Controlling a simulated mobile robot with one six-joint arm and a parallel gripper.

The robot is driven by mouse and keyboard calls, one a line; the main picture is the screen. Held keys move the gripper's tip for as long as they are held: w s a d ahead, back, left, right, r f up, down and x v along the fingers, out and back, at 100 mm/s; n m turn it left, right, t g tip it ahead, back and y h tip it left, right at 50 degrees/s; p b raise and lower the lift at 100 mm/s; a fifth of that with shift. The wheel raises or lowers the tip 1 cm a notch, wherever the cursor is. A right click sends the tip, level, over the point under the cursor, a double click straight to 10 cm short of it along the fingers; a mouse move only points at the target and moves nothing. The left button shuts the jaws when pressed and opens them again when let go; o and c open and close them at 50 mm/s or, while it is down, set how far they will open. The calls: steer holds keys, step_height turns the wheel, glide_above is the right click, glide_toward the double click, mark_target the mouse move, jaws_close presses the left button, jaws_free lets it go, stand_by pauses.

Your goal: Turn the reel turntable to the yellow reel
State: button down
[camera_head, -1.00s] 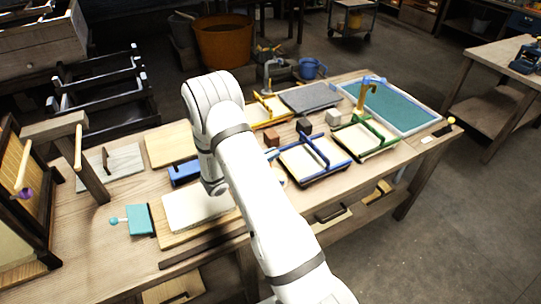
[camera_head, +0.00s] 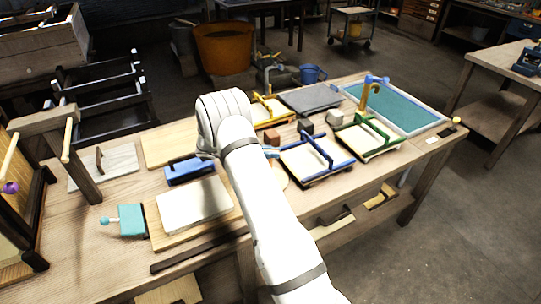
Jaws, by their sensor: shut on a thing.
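My white arm reaches over the middle of the workbench (camera_head: 108,252). Its wrist end is beside the blue block (camera_head: 189,170), and my gripper is hidden behind the arm. A pale rounded edge (camera_head: 281,178) shows just right of the arm, between it and the blue-framed mould (camera_head: 313,160); I cannot tell whether it is part of the reel turntable. No yellow reel can be made out. What lies directly behind the arm is hidden.
A white slab (camera_head: 193,205) and a teal block with a ball knob (camera_head: 132,220) lie left of the arm. Green-framed (camera_head: 368,139) and yellow-framed moulds (camera_head: 268,108) and a vat (camera_head: 400,108) stand to the right and back. A wooden frame (camera_head: 50,124) rises at the left.

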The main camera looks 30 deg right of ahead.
steer(key=shift+m+g+y, duration=0.5)
steer(key=shift+m+g, duration=0.1)
steer(key=shift+g, duration=0.1)
steer(key=c, duration=1.5)
jaws_free()
steer(key=shift+a, duration=0.1)
